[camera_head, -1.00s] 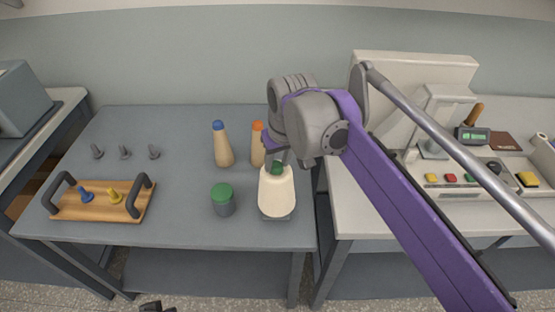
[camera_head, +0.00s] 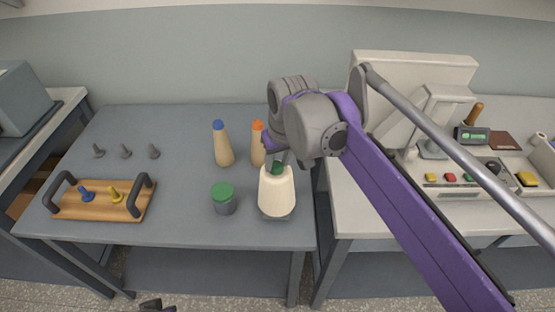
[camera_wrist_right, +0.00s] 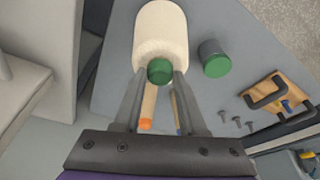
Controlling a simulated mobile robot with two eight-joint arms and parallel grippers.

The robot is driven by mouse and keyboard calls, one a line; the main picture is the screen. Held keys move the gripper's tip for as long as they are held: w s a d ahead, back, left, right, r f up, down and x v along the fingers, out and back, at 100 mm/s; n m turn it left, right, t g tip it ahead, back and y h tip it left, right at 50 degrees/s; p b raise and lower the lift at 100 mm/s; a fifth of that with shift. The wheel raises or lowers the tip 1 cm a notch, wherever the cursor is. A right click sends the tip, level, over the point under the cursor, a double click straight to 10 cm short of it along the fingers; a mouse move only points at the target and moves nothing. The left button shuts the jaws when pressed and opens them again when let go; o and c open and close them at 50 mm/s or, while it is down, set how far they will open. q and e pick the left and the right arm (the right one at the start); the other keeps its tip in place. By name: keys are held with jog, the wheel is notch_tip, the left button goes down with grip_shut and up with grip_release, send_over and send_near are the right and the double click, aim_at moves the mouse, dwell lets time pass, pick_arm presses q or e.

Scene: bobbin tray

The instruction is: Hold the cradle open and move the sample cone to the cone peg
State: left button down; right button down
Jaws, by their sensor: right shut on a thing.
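The cream cone with a green tip (camera_head: 277,194) stands upright near the front right edge of the left table. It also shows in the right wrist view (camera_wrist_right: 160,35). A little of a grey base shows under it; I cannot tell whether this is the cradle or whether the cone rests on it. My right gripper (camera_wrist_right: 160,75) is shut on the cone's green tip from above. A short grey cylinder with a green top (camera_head: 223,198) stands just left of the cone. I cannot tell which thing is the cone peg. A dark shape at the bottom edge may be my left gripper (camera_head: 151,305).
Two tan cones, blue-tipped (camera_head: 223,147) and orange-tipped (camera_head: 257,148), stand behind. A wooden tray (camera_head: 100,208) with two handles holds a blue and a yellow piece. Several grey pegs (camera_head: 125,152) stand behind it. A pale bench (camera_head: 350,212) with equipment is right. The table's middle is clear.

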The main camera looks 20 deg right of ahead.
jog(key=shift+f+b, duration=0.4)
jog(key=shift+f, duration=0.5)
jog(key=shift+c, duration=2)
grip_release()
jog(key=p+v, duration=0.1)
jog(key=v, duration=1)
jog(key=shift+p, duration=0.3)
jog(key=shift+f, duration=0.15)
